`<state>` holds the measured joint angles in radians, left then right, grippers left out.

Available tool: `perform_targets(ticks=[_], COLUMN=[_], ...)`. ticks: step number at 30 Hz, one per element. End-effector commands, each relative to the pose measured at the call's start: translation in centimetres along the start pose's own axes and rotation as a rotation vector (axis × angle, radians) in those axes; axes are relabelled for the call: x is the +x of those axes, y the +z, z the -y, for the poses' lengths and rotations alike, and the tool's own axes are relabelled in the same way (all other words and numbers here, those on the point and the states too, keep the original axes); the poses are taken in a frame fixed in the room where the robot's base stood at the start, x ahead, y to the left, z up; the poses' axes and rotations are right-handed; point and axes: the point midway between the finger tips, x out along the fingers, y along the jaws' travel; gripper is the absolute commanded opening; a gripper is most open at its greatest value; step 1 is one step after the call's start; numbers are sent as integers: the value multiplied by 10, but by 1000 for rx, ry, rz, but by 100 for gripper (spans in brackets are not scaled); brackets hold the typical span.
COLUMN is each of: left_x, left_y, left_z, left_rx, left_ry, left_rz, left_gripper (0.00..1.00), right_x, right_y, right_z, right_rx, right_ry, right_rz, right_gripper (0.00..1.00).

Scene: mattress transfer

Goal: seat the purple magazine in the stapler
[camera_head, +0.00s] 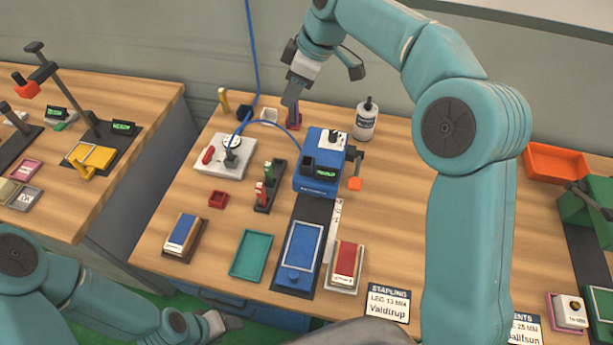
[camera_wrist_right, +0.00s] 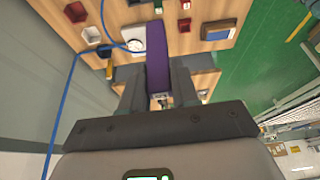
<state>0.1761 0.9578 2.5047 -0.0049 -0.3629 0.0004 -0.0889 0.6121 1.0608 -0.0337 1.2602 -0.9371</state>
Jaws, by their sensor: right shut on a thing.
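The purple magazine (camera_wrist_right: 157,62) is a long bar between the fingers of my right gripper (camera_wrist_right: 157,88) in the wrist view. In the head view that gripper (camera_head: 292,97) is behind the stapler, and a purple end (camera_head: 294,117) shows below its fingers. The blue stapler (camera_head: 311,178) stands on the middle bench, with a lit green display. The magazine is apart from the stapler's front. Whether its lower end touches the bench is unclear. My left gripper (camera_head: 218,322) is low at the bottom left; its jaw opening is unclear.
A white bottle (camera_head: 365,122) stands right of the stapler. A black rack (camera_head: 268,190) with red and green pieces stands to its left, near a grey plate with a gauge (camera_head: 232,142). A teal tray (camera_head: 251,256) lies in front. A blue cable hangs near the gripper.

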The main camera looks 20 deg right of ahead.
Motion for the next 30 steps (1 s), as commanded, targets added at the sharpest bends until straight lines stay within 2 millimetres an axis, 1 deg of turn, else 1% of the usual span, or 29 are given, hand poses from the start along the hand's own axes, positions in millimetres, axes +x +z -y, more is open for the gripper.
perform_targets(ticks=[1, 3, 5, 7, 9, 11, 16, 21, 24, 27, 30], left_x=[16, 23, 25, 26, 30, 34, 44, 45, 44, 44, 44], left_y=[0, 0, 0, -1, -1, -1, -1, -1, -1, -1, -1], left_z=[6, 8, 9, 9, 11, 12, 16, 16, 16, 16, 16], left_rx=[0, 0, 0, 0, 0, 0, 0, 0, 0, 0, 0], left_ry=[0, 0, 0, 0, 0, 0, 0, 0, 0, 0, 0], left_rz=[0, 0, 0, 0, 0, -1, 0, 0, 0, -1, 0], left_gripper=[55, 55, 55, 55, 55, 55, 55, 55, 55, 55, 55], right_x=[-12, -35, -49, -57, -55, -44, 0, 44, 65, 78, 86], right_y=[7, 10, 11, 11, 13, 18, 37, 55, 63, 68, 71], right_z=[6, 12, 14, 14, 15, 16, 16, 16, 16, 15, 15], right_rx=[0, 5, 12, 17, 19, 19, 19, 19, 20, 18, 18], right_ry=[8, 8, 9, 8, 6, 3, 2, 2, 3, 4, 5], right_rz=[-6, -5, -4, -1, 1, 3, 4, 4, 3, 1, 1], right_gripper=[0, 0, 0, 0, 0, 0, 0, 0, 0, 0, 0])
